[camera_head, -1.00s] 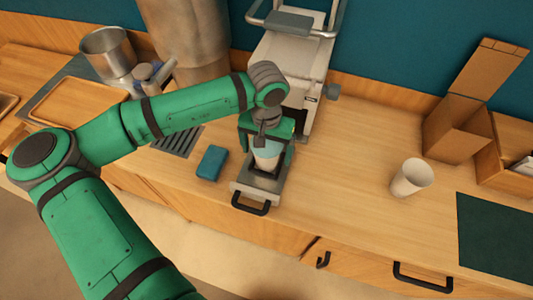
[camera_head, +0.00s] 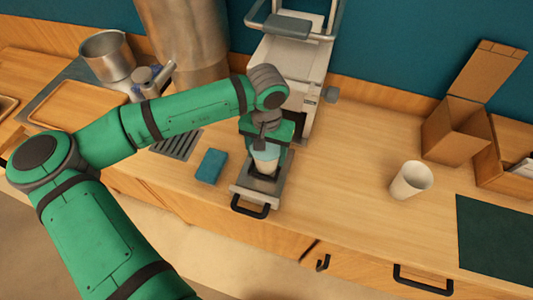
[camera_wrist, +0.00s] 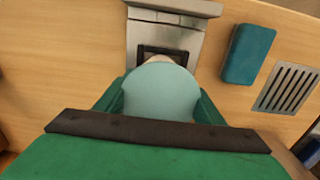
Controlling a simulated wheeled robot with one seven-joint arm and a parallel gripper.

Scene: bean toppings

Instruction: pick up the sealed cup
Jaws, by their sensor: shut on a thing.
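The sealed cup (camera_head: 265,166) stands at the pulled-out metal tray (camera_head: 243,185) of the sealing machine, with its base over the tray's dark square opening. Its pale blue-green sealed top (camera_wrist: 160,92) fills the middle of the wrist view. My gripper (camera_head: 267,153) reaches down from above and is shut on the cup, with a green finger on either side. The gripper hides part of the cup's sides. In the wrist view the tray (camera_wrist: 165,37) shows just beyond the cup.
The sealing machine (camera_head: 288,65) stands behind my gripper. A blue sponge (camera_head: 211,165) lies left of the tray. A white cup (camera_head: 411,180) stands on clear counter to the right. Cardboard boxes (camera_head: 458,130) and a dark green mat (camera_head: 497,235) are farther right. A steel pot (camera_head: 107,55) is at left.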

